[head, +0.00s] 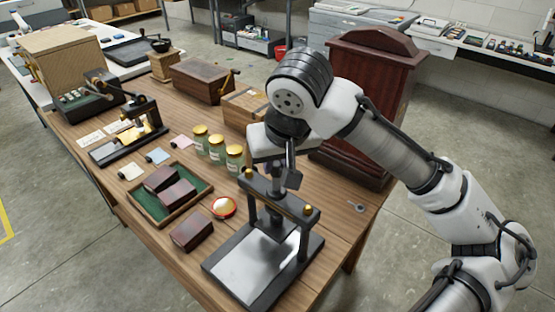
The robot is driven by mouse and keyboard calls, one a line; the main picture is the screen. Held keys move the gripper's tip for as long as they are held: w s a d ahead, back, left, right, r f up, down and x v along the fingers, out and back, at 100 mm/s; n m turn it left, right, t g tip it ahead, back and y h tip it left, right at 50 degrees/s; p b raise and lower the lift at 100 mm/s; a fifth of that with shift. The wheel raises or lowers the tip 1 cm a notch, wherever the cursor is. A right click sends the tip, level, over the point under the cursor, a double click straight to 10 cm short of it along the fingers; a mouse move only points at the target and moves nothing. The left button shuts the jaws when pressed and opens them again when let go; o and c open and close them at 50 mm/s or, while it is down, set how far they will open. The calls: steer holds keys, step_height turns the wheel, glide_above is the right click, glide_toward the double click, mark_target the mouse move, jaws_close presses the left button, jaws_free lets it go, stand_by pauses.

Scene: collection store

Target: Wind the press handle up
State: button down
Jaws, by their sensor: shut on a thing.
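The press (283,195) stands at the near end of the wooden table. It has a dark frame, a crossbeam with brass knobs, a central screw and a pale bed plate (245,272). A dark pressing plate hangs under the crossbeam, above the bed; the exact gap is hard to tell. My gripper (289,176) points down at the top of the press, just above the crossbeam. It is shut on the press handle, which the gripper and wrist mostly hide.
A green-lined tray (148,219) holds dark red boxes; another box (192,231) and a round red-rimmed dish (223,207) lie beside it. Several gold-lidded jars (235,158) stand left of my wrist. A tall dark wooden case (375,90) stands behind my arm.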

steer(key=shift+n, duration=0.7)
steer(key=c, duration=1.3)
jaws_free()
steer(key=shift+y, duration=0.3)
steer(key=shift+o, duration=0.2)
steer(key=b+v, duration=0.1)
steer(key=v, duration=1.3)
steer(key=shift+w, duration=0.15)
